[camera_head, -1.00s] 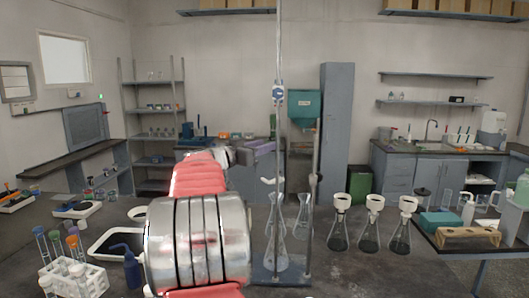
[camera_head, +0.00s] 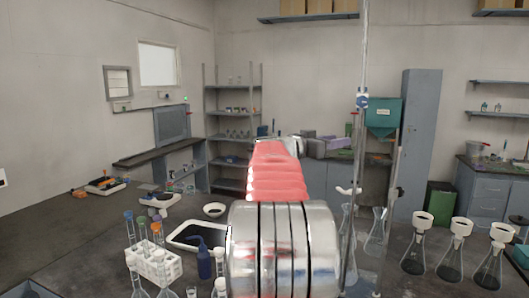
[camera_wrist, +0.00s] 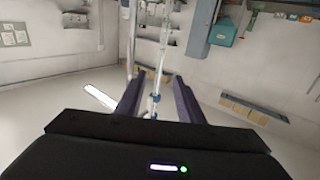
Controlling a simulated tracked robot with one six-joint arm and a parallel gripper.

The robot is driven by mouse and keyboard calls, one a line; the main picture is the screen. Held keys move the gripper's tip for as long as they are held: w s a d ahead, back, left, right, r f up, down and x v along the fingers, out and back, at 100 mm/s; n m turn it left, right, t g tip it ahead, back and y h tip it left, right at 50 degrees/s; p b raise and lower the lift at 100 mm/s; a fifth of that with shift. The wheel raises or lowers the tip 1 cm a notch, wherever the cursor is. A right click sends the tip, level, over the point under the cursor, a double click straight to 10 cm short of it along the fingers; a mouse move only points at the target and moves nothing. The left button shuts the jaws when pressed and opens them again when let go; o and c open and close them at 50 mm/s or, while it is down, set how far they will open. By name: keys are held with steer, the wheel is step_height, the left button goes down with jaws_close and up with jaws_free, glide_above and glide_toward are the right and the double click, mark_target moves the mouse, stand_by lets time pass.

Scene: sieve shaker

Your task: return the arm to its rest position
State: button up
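My arm, with red and silver sections, rises in the middle of the head view and reaches away over the bench. My gripper is not clear there, as the arm's own links cover it. In the wrist view my gripper (camera_wrist: 158,84) has its two dark fingers apart with nothing held between them. A stand's thin rod with a blue clamp shows beyond the fingers. The view is tilted, with wall and ceiling filling most of it.
The tall metal stand (camera_head: 363,140) rises just right of my arm, with glass flasks by it. Several funnel-topped flasks (camera_head: 454,258) stand farther right. A white tube rack (camera_head: 153,264), a blue wash bottle (camera_head: 203,260) and a white-rimmed tray (camera_head: 180,233) stand left of my arm.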

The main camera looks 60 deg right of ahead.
stand_by(0.4)
